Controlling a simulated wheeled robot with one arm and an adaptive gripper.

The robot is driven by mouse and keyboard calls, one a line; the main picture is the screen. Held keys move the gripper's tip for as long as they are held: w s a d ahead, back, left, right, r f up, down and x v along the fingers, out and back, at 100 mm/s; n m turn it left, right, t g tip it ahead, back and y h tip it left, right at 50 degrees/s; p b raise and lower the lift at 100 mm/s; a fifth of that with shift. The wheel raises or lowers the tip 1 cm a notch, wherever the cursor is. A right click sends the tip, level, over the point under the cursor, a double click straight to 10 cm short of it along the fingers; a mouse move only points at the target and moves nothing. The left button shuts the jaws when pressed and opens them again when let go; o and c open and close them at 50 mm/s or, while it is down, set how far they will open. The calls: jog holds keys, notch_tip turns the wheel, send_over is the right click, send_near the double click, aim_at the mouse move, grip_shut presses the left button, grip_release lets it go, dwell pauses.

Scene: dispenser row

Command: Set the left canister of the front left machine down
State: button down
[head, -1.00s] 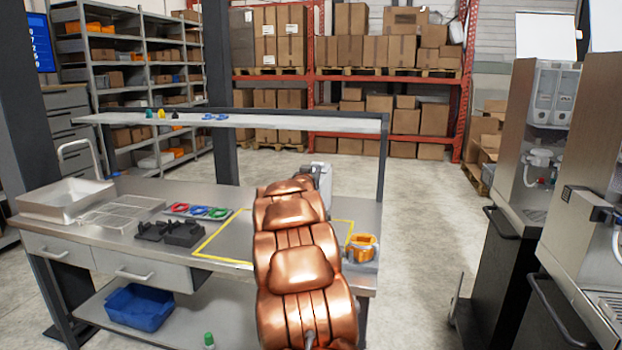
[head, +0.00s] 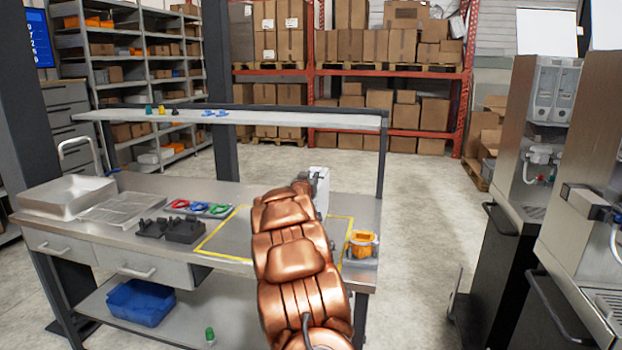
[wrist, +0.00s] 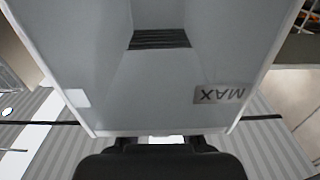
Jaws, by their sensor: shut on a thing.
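The canister (head: 321,192) is a pale grey-white box at the far end of my copper-coloured arm, over the back part of the workbench. In the wrist view the canister (wrist: 160,85) fills most of the picture, with a MAX label shown upside down. My gripper (head: 304,186) is shut on it; its dark fingers (wrist: 160,150) show at the bottom of the wrist view. The yellow-outlined area (head: 222,232) on the bench lies around and below my arm. My arm hides part of that area, and I cannot tell whether the canister touches the bench.
An orange-topped part (head: 362,243) stands at the bench's right end. A black holder (head: 184,230), coloured rings (head: 200,207) and a sink tray (head: 68,196) lie to the left. A raised shelf (head: 290,120) runs behind. Dispenser machines (head: 590,240) stand to the right across open floor.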

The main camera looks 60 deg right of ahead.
jog(key=c, duration=1.6)
grip_release()
jog(key=shift+f, duration=0.1)
jog(key=shift+c, duration=0.2)
jog(key=o, duration=0.4)
jog(key=shift+o, duration=0.2)
jog(key=shift+r, duration=0.25)
jog(key=shift+s+a+f, duration=0.1)
jog(key=shift+s+a, duration=0.05)
jog(key=shift+a, duration=0.45)
jog(key=b+v, duration=0.3)
jog(key=v, duration=0.8)
jog(key=shift+d, duration=0.1)
